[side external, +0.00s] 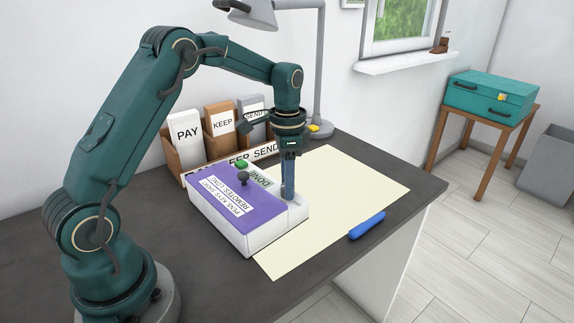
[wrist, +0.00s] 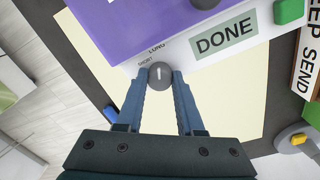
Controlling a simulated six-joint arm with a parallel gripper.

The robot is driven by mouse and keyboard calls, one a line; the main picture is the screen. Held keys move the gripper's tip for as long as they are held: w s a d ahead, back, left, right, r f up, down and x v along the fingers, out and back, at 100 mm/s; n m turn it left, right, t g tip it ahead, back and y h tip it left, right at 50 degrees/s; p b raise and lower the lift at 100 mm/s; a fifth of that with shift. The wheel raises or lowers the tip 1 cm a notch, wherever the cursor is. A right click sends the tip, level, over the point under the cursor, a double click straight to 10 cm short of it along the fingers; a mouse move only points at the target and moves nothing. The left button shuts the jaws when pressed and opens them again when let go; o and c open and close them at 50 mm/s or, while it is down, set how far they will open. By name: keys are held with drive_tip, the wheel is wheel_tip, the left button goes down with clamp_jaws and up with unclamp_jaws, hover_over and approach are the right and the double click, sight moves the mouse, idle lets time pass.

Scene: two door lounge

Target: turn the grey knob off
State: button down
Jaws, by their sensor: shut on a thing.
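The grey knob (wrist: 160,76) is round with a short white pointer mark. It sits at the edge of the white box (side external: 252,241), beside small SHORT and LONG labels, with the mark near upright in the wrist view. My gripper (wrist: 160,85) is shut on the knob, one blue finger on each side. In the side view my gripper (side external: 289,194) points down at the box's right end, and the fingers hide the knob there. No OFF marking is readable.
The purple top (wrist: 130,25) of the box carries a dark ball-topped stick (side external: 243,179). A green button (side external: 242,164) and a DONE label (wrist: 225,40) are near. A lamp (side external: 319,80) and PAY, KEEP, SEND slots stand behind.

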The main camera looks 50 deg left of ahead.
drive_tip(key=n, duration=0.6)
drive_tip(key=shift+r, duration=0.1)
drive_tip(key=n, duration=0.5)
drive_tip(key=shift+n, duration=0.3)
drive_tip(key=n, duration=1)
drive_tip(key=shift+n, duration=0.4)
drive_tip(key=c, duration=0.5)
unclamp_jaws()
drive_tip(key=shift+s, duration=0.1)
